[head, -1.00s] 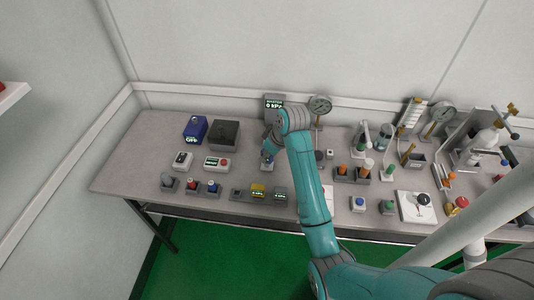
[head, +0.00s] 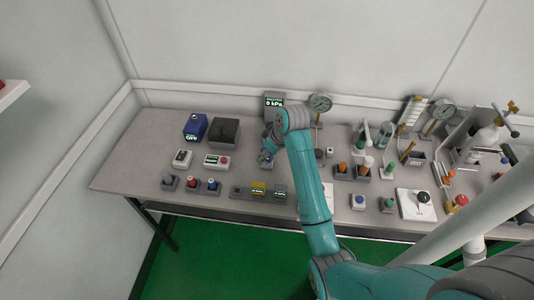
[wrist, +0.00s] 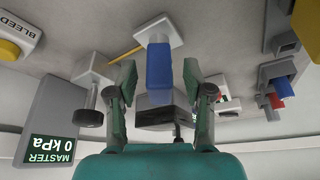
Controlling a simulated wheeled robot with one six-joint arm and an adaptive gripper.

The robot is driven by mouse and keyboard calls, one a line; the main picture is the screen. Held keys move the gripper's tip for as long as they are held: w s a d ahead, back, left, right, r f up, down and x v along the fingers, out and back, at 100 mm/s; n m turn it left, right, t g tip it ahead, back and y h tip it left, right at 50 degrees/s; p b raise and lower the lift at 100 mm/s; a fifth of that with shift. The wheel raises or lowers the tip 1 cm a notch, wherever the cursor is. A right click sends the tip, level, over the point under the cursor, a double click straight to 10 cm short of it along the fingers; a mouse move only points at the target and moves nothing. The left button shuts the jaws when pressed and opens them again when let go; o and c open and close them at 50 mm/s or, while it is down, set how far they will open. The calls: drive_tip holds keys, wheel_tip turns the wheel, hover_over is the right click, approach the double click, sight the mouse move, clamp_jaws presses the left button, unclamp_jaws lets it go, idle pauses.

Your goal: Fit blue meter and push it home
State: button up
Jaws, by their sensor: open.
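A blue block-shaped piece, which looks like the blue meter (wrist: 159,68), stands on a small white base (wrist: 158,32) in the wrist view. My gripper (wrist: 161,92) is open, with one finger on each side of the blue piece and visible gaps between. In the head view my gripper (head: 266,155) is low over the middle of the bench, and my arm partly hides the meter there. A grey dock row (head: 237,193) near the front edge holds a yellow meter (head: 258,188) and a grey meter (head: 280,192); its left place looks empty.
A MASTER gauge display (wrist: 52,147) reads 0 kPa; it stands behind my gripper in the head view (head: 274,104). A dark open box (head: 224,132) and a blue OFF unit (head: 195,127) stand at back left. Small holders (head: 191,186) sit front left. The right side is crowded.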

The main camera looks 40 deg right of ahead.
drive_tip(key=v, duration=0.7)
drive_tip(key=shift+r, duration=0.15)
